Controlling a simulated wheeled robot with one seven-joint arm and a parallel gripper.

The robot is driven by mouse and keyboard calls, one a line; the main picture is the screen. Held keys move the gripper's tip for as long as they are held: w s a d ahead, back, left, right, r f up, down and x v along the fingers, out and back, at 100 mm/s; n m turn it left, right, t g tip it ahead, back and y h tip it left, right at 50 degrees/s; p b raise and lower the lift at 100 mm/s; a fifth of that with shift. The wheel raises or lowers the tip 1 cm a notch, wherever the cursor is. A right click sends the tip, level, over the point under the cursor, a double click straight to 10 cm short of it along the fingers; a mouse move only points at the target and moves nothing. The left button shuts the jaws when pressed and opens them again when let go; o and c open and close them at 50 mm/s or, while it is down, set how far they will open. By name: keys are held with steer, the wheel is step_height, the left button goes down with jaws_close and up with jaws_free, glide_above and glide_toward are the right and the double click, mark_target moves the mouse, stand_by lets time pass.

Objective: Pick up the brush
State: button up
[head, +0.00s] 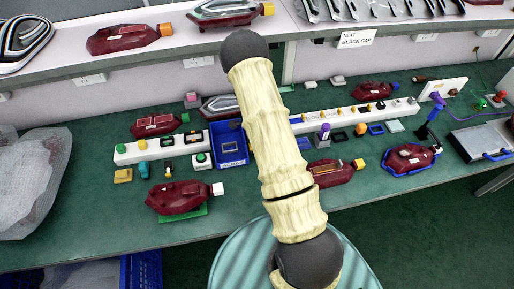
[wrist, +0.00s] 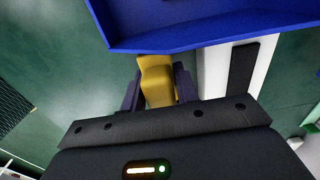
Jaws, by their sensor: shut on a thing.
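In the wrist view my gripper (wrist: 158,88) is shut on a yellow thing (wrist: 157,78), with a dark finger on each side of it. It is likely the brush, but no bristles show, so I cannot be sure. Its far end lies close to the edge of a blue bin (wrist: 190,38); I cannot tell whether they touch. In the head view my arm hides the gripper and most of what is under it. The blue bin (head: 230,148) stands just left of my arm there.
White strips with small parts (head: 345,111) run along the green table (head: 110,205). Dark red tail lamps (head: 180,197) lie around, one in a blue holder (head: 410,158). A shelf (head: 185,42) with more lamps runs along the back. A clear bag (head: 35,180) is at the left.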

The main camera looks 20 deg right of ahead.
step_height(320, 180, up, 8)
steer(key=shift+f+b, duration=0.15)
steer(key=shift+b, duration=0.25)
